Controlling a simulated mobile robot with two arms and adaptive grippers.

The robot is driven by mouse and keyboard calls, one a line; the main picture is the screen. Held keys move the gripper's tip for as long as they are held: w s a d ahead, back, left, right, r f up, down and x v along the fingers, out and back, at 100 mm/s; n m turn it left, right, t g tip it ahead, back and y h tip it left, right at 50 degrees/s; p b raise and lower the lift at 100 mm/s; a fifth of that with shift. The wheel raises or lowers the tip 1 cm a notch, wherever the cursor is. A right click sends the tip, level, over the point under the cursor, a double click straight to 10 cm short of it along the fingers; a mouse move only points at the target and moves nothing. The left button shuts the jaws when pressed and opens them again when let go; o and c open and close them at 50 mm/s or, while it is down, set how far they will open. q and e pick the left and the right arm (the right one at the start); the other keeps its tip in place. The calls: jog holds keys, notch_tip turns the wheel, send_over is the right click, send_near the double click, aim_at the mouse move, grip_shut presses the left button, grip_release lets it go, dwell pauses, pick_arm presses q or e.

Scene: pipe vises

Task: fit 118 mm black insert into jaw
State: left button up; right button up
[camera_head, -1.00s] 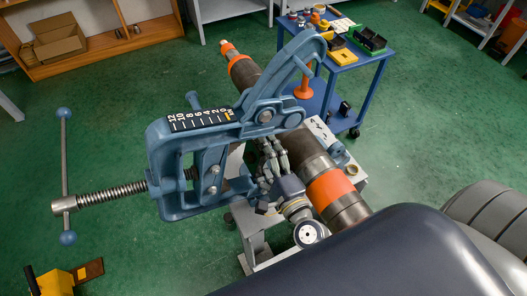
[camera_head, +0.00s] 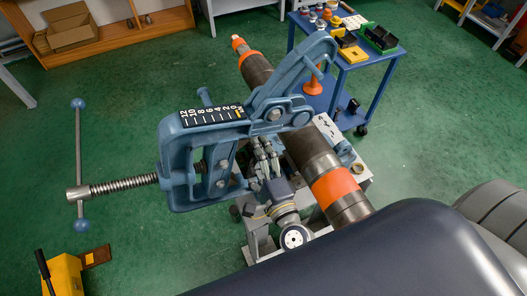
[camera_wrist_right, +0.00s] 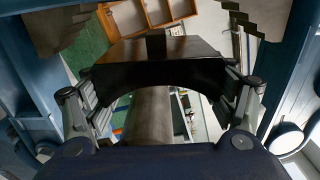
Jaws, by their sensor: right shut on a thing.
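A blue pipe vise (camera_head: 175,140) with a number scale stands around a long pipe (camera_head: 312,150) in the head view. My right gripper (camera_head: 262,152) reaches up inside the vise frame, left of the pipe. In the right wrist view the same gripper (camera_wrist_right: 164,88) is shut on a black insert (camera_wrist_right: 160,75) with a concave, arch-shaped edge. The pipe (camera_wrist_right: 150,118) shows beneath that arch. Brownish pieces with stepped edges (camera_wrist_right: 237,18) show at the upper corners and may be jaw teeth. In the head view the vise hides the insert. My left gripper is not in view.
The vise's screw (camera_head: 122,185) and crossbar (camera_head: 80,165) stick out to the left. A blue cart (camera_head: 360,85) with parts stands behind at the right. A yellow object (camera_head: 65,275) is at the lower left. Green floor is free between them.

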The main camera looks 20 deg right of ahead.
aim_at(243, 164)
jog(key=shift+a+r, duration=0.2)
jog(key=shift+a, duration=0.25)
jog(key=shift+p, duration=0.4)
dwell(1.2)
jog(key=shift+s+a+r+p, duration=0.1)
jog(key=shift+a+r+p, duration=0.1)
jog(key=shift+a, duration=0.5)
jog(key=shift+a+r+p, duration=0.15)
jog(key=shift+a, duration=0.5)
dwell(0.4)
jog(key=o, duration=1.2)
jog(key=shift+a, duration=0.15)
jog(key=shift+s+f, duration=0.1)
jog(key=shift+s, duration=0.1)
jog(key=s, duration=1.1)
jog(key=shift+s+d, duration=0.3)
